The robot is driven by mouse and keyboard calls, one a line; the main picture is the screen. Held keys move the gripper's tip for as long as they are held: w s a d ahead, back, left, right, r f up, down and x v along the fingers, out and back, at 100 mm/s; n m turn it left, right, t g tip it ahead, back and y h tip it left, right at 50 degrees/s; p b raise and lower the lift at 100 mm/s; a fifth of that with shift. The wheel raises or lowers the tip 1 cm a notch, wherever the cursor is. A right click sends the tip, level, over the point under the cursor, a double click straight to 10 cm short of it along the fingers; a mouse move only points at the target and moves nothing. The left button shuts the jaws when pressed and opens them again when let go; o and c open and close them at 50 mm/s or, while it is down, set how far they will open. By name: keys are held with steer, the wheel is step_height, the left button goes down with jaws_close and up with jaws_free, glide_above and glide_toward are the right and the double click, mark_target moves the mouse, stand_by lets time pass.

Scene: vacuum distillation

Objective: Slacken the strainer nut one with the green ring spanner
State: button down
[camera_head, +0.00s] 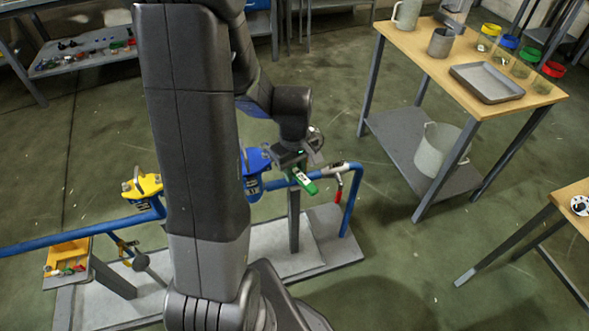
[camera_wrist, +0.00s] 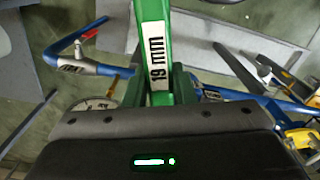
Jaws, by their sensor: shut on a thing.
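My gripper (camera_head: 296,166) is shut on the green ring spanner (camera_head: 304,181), above the right part of the blue pipe. In the wrist view the spanner's green shank (camera_wrist: 157,25) runs up from between the jaws (camera_wrist: 160,88) and carries a "19 mm" label. Its ring end is not clearly seen. A blue strainer body (camera_head: 254,162) stands on the pipe just left of my gripper, partly hidden by my arm. A yellow-topped body (camera_head: 142,186) sits further left on the pipe. I cannot make out strainer nut one, or whether the spanner touches anything.
The blue pipe (camera_head: 352,205) stands on a grey base plate (camera_head: 330,255), with a red-handled valve (camera_head: 338,190) near its right end. A small shelf (camera_head: 66,252) holds small coloured items. A wooden table (camera_head: 425,50) with a tray (camera_head: 487,82) stands at right.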

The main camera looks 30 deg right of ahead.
steer(key=shift+f+b, duration=1.2)
steer(key=shift+f, duration=0.3)
stand_by(0.3)
steer(key=shift+w+d+n, duration=0.15)
steer(key=shift+d+n, duration=0.35)
steer(key=shift+d, duration=0.2)
steer(key=shift+w+d+n, duration=0.1)
steer(key=shift+d+n, duration=0.4)
steer(key=shift+d, duration=0.15)
steer(key=shift+w+d+f+n, duration=0.1)
steer(key=shift+w+d+n, duration=0.15)
steer(key=shift+d+n, duration=0.35)
steer(key=shift+w+d+n, duration=0.2)
steer(key=shift+d+n, duration=0.2)
steer(key=shift+d, duration=0.25)
